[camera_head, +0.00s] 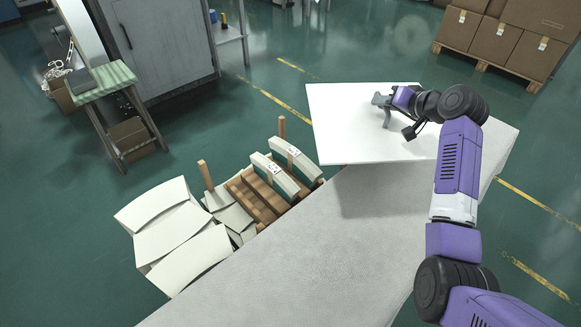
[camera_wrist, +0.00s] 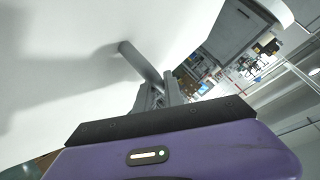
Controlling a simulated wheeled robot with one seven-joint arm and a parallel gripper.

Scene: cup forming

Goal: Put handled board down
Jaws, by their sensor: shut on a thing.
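The handled board is a wide white panel (camera_head: 345,135) over the far end of the grey table (camera_head: 330,235) in the head view. Its grey handle (camera_wrist: 140,62) stands out from the white face in the wrist view, where the board (camera_wrist: 60,60) fills the left side. My gripper (camera_head: 386,102) is shut on the handle; its fingers (camera_wrist: 156,96) close around the bar. A shadow lies on the table below the board's near edge, so the board seems raised there. Contact beneath the board is hidden.
White paper stacks (camera_head: 180,235) lie left of the table. Beside them a wooden rack (camera_head: 262,197) with upright posts holds bundled curved blanks (camera_head: 297,158). Cartons on a pallet (camera_head: 495,45) stand at the back right. The table's near part is clear.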

